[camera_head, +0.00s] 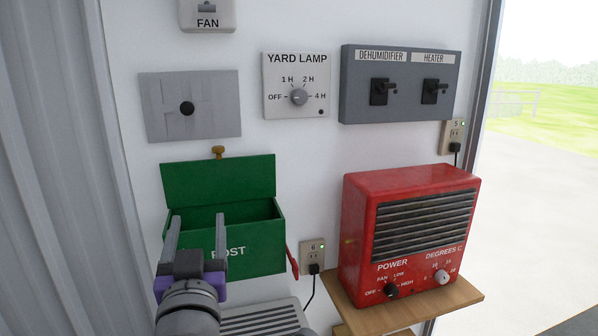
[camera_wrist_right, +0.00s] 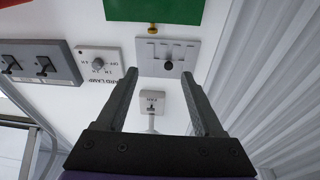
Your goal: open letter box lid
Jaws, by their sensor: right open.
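The green letter box (camera_head: 262,240), marked POST, is on the white wall at lower left in the head view. Its lid (camera_head: 218,180) stands raised against the wall, and the dark inside of the box shows below it. A brass knob (camera_head: 218,151) sits at the lid's top edge. In the wrist view, part of the green lid (camera_wrist_right: 170,10) shows at the top edge, with the knob (camera_wrist_right: 152,29) beside it. My right gripper (camera_head: 197,222) is open and empty in front of the box, hiding its left front. Its two fingers (camera_wrist_right: 159,76) are apart in the wrist view.
A red heater (camera_head: 355,215) stands on a wooden shelf (camera_head: 455,297) to the right. A red flag (camera_head: 292,262) is on the box's right side. A grey plate with a black knob (camera_head: 187,108) and switch panels (camera_head: 400,105) are above. Corrugated metal (camera_head: 45,180) borders the left.

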